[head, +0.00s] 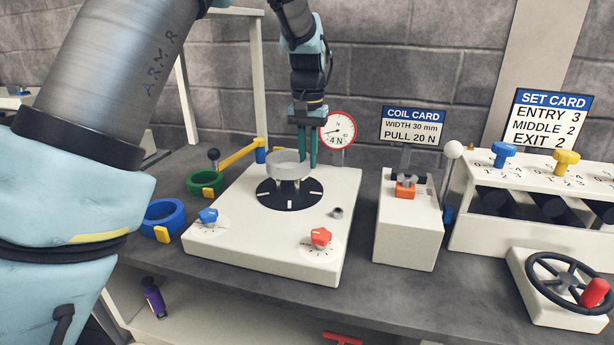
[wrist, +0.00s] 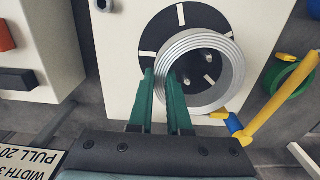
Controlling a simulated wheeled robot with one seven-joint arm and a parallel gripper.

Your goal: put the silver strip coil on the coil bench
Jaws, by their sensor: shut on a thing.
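The silver strip coil (head: 288,157) is a ridged ring over the black disc (head: 290,204) of a white machine. Pins of the disc show below it in the head view, and inside its ring in the wrist view, where the coil (wrist: 233,82) looks large. My gripper (head: 307,160) is shut on the coil's wall; in the wrist view its green fingers (wrist: 163,82) straddle that wall. I cannot tell whether the coil touches the pins. Nothing is labelled coil bench; a dark grey worktop (head: 190,263) carries the machine and other coils.
A blue coil (head: 164,217) and a green coil (head: 206,182) lie left of the machine. Another surface shows at far left (head: 14,101).

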